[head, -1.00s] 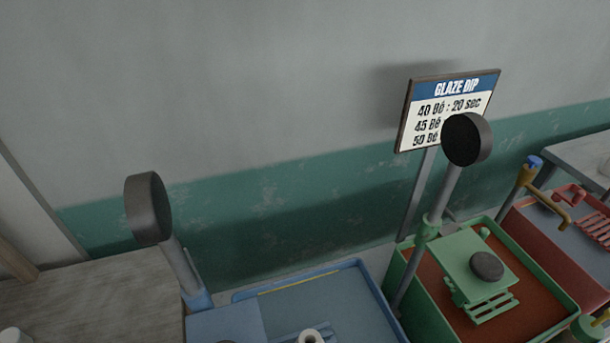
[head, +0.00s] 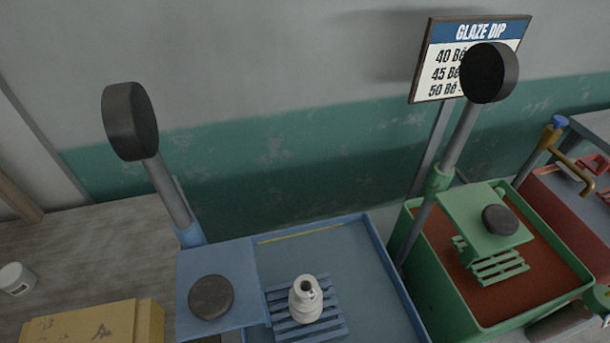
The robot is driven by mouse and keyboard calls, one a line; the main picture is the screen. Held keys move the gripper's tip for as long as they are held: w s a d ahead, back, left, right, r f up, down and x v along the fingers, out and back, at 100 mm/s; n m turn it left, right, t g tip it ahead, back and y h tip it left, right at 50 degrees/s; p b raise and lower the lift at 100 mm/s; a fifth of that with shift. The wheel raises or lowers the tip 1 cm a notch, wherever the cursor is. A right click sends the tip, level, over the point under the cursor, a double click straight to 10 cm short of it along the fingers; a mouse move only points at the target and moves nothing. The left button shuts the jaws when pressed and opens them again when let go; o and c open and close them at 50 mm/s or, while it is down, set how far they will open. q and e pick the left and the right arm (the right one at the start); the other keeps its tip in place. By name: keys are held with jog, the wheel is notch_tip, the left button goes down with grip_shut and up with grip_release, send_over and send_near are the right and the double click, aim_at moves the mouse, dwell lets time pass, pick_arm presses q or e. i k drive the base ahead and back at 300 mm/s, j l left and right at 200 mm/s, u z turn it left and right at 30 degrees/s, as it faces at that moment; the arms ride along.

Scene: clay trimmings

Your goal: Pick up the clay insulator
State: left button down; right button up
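The clay insulator (head: 305,301) is a small white ribbed piece with a hole in its top. It stands upright on a blue slatted rack (head: 285,318) inside the blue glaze tub (head: 375,262), at the bottom middle of the head view. Neither of my grippers shows in the head view, so where they are relative to the insulator cannot be seen.
A blue platform with a dark disc (head: 211,297) and a post with a round black head (head: 131,121) stand left of the insulator. A green tub (head: 560,262) is at right, a red one (head: 565,208) beyond. A yellow box (head: 90,322) and white jar (head: 16,278) are lower left.

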aim_at(305, 300)
jog(key=l+u, duration=0.15)
jog(key=u, duration=0.2)
jog(key=l+u, duration=0.2)
jog(key=u, duration=0.15)
jog(key=l+u, duration=0.2)
jog(key=u, duration=0.15)
jog(key=i, duration=0.05)
